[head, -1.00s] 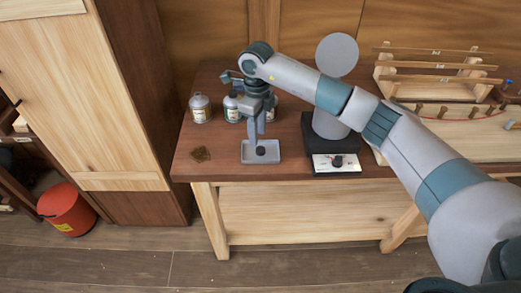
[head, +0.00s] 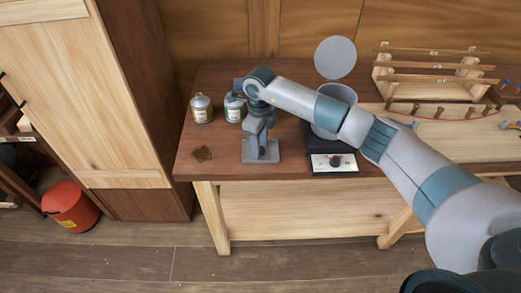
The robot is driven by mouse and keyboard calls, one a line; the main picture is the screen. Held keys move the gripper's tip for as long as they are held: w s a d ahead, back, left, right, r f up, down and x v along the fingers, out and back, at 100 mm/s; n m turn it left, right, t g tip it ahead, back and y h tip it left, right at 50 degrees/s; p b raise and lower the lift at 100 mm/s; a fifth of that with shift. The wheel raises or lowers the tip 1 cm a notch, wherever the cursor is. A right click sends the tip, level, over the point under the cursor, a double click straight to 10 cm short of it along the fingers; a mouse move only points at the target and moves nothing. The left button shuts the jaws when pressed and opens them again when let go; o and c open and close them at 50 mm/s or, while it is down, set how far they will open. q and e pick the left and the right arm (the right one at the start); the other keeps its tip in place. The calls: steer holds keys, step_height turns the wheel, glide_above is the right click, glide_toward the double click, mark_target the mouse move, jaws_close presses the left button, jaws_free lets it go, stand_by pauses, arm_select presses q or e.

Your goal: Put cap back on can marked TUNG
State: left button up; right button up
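Two small cans with pale labels stand at the left back of the bench: one (head: 201,109) at the far left, one (head: 234,107) right of it. Their lettering is too small to read, so I cannot tell which is marked TUNG. My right gripper (head: 260,152) points down over a small grey tray (head: 246,158) at the front of the bench. It hides most of the tray, and the dark cap seen there earlier is hidden. I cannot tell whether the fingers are open or shut on it. My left gripper is not in view.
A grey pot (head: 334,96) with a raised round lid stands on a black base, right of my gripper. A wooden rack (head: 430,78) is at the back right. A red bucket (head: 70,207) is on the floor.

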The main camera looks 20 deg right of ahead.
steer(key=c, duration=0.8)
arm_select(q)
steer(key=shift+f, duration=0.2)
arm_select(e)
steer(key=shift+r, duration=0.15)
